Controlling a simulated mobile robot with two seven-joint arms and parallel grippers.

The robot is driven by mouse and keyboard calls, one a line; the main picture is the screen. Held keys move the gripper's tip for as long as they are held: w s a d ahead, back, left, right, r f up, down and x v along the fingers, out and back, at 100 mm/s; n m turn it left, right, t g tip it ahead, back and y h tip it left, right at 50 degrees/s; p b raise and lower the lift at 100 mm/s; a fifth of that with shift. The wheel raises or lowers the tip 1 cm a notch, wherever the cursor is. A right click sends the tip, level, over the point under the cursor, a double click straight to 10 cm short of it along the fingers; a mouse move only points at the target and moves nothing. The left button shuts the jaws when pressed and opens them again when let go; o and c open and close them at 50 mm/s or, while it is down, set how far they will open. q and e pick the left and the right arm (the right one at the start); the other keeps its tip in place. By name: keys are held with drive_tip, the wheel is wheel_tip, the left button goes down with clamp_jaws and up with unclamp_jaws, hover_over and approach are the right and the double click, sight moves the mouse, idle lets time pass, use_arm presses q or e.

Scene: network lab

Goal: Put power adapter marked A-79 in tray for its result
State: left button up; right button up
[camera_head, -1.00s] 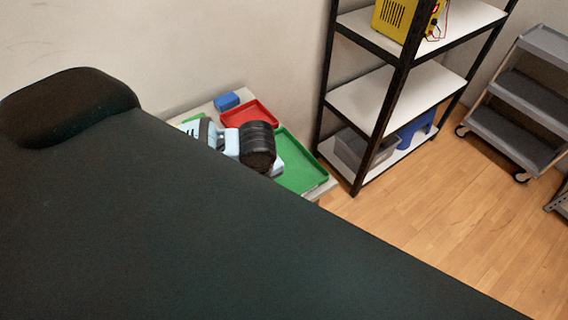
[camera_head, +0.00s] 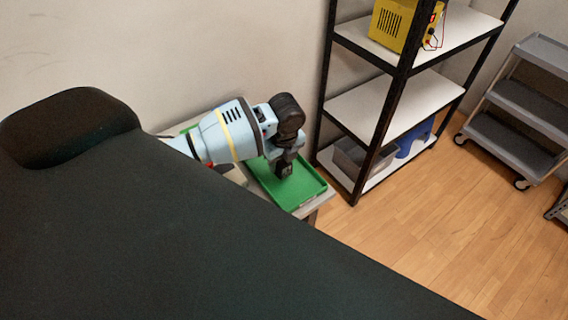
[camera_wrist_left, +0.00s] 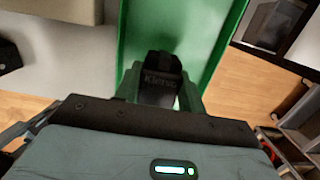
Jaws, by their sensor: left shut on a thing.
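My left gripper (camera_head: 286,165) is over the green tray (camera_head: 307,198), at the end of the light-blue arm. In the left wrist view its fingers are shut on a black power adapter (camera_wrist_left: 160,72), with the green tray (camera_wrist_left: 215,22) behind it. Pale lettering shows on the adapter, but I cannot read an A-79 mark. I cannot tell whether the adapter touches the tray floor. The red tray is hidden behind my left arm. My right gripper is not in view.
The trays stand on a pale table (camera_head: 312,209) against the wall. A black-framed shelf (camera_head: 372,100) with a yellow device (camera_head: 398,22) stands just right of it. A grey cart (camera_head: 520,115) is at the far right. Wooden floor lies open between.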

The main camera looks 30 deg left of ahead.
sight(283, 165)
use_arm(q)
drive_tip(key=shift+w, duration=0.65)
drive_tip(key=shift+w+a+f, duration=0.1)
drive_tip(key=shift+w+f, duration=0.1)
drive_tip(key=shift+f, duration=1.55)
drive_tip(key=shift+f, duration=0.25)
drive_tip(key=o, duration=1.1)
drive_tip(key=shift+o, duration=0.2)
drive_tip(key=r, duration=0.4)
drive_tip(key=d+r, duration=0.1)
drive_tip(key=r, duration=0.7)
drive_tip(key=shift+s+d+r+p, duration=0.15)
drive_tip(key=shift+s+r+p, duration=0.05)
drive_tip(key=shift+s+p, duration=0.15)
